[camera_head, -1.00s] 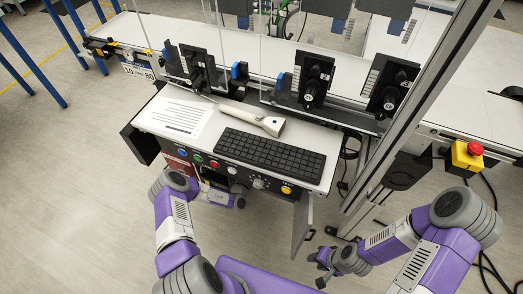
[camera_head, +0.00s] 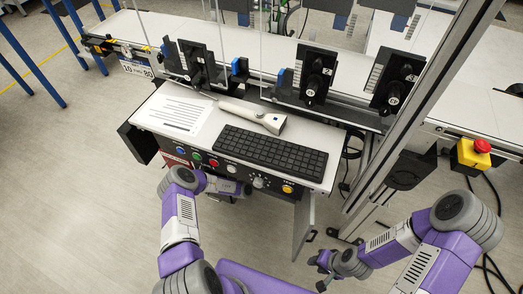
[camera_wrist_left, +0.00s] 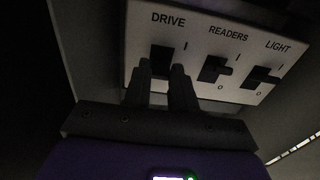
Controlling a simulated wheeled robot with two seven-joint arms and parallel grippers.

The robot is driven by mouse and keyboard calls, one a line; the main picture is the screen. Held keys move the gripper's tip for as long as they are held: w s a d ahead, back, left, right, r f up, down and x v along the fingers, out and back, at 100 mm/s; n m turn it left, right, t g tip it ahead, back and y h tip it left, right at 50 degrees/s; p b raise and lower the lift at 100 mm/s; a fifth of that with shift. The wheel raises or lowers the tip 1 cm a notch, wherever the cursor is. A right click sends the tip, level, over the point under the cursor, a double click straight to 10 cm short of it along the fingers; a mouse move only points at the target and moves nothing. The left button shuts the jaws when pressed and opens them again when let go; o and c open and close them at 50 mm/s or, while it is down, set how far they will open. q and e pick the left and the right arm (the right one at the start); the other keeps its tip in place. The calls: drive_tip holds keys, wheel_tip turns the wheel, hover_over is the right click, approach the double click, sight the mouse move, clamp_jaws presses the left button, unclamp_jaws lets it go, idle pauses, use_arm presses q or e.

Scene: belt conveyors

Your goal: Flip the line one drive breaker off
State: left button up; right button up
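The breaker panel (camera_wrist_left: 205,35) in the left wrist view is a pale plate labelled DRIVE, READERS and LIGHT. The drive breaker (camera_wrist_left: 161,58) is its leftmost dark switch, partly covered by my fingers; its position is hard to read. The left gripper (camera_wrist_left: 162,72) is right in front of it, fingers close together with a narrow gap. I cannot tell whether they touch the switch. In the head view my left gripper (camera_head: 238,188) is under the console's front edge, and the panel is hidden. My right gripper (camera_head: 324,270) is open and empty, low above the floor.
The console (camera_head: 150,121) carries a paper sheet (camera_head: 180,114), a handheld scanner (camera_head: 255,116) and a keyboard (camera_head: 270,152). Coloured buttons line its front. An open door (camera_head: 303,226) hangs below at right. A metal post (camera_head: 425,95) and a red emergency stop (camera_head: 482,146) stand right.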

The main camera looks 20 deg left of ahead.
use_arm(q)
clamp_jaws()
drive_tip(key=shift+w+f+t+b, duration=0.1)
drive_tip(key=shift+f+t+b, duration=0.35)
drive_tip(key=shift+t+b, duration=0.55)
drive_tip(key=shift+w+f+t+b, duration=0.1)
drive_tip(key=shift+f+t+b, duration=0.35)
drive_tip(key=shift+t+b, duration=0.55)
drive_tip(key=o, duration=0.8)
unclamp_jaws()
drive_tip(key=shift+s, duration=0.1)
